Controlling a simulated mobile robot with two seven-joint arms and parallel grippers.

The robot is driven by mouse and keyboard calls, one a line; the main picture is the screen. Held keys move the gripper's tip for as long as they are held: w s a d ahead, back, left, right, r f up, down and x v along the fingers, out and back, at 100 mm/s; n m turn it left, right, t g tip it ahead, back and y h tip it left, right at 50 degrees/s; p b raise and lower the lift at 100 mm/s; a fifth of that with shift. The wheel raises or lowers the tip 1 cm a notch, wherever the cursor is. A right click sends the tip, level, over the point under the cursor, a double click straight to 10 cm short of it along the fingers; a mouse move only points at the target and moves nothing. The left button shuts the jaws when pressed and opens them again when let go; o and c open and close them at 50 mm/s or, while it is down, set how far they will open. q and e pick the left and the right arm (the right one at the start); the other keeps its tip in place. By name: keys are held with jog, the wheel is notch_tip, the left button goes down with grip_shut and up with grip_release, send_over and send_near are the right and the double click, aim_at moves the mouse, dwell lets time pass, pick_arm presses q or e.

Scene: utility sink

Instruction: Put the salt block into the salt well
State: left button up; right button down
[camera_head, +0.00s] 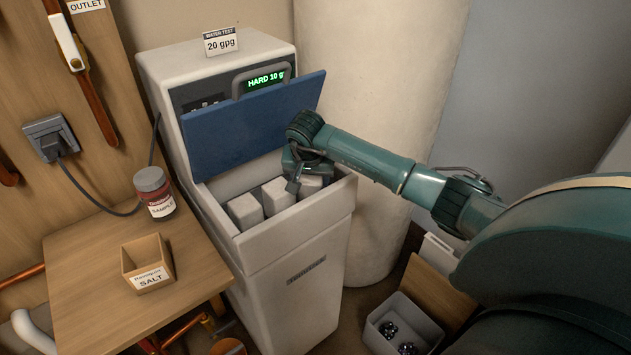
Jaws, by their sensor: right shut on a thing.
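The salt well (336,207) is the open bin at the front of the white softener cabinet, with its blue lid (250,120) raised behind it. Two whitish salt blocks (244,211) and (278,196) stand side by side inside. A third salt block (312,184) is at the right end of the well, under my right gripper (296,180). My right gripper points down into the well and is shut on this block, whose upper part is partly covered by the fingers. I cannot tell whether this block touches the well floor. My left gripper is not in view.
A wooden table (85,305) at left carries a small box labelled SALT (148,262) and a red sample jar (154,190). A big pale cylinder (385,110) stands behind my right arm. A grey bin (402,325) with dark objects is on the floor at lower right.

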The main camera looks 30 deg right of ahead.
jog(key=shift+d+r, duration=0.1)
jog(key=shift+d, duration=0.6)
jog(key=c, duration=0.7)
grip_release()
jog(key=shift+s, duration=0.15)
jog(key=shift+c, duration=0.2)
jog(key=shift+o, duration=1.3)
jog(key=shift+a, duration=0.1)
jog(key=shift+a+r, duration=0.1)
jog(key=shift+r, duration=0.05)
jog(key=v, duration=1.1)
jog(key=shift+a+r, duration=0.25)
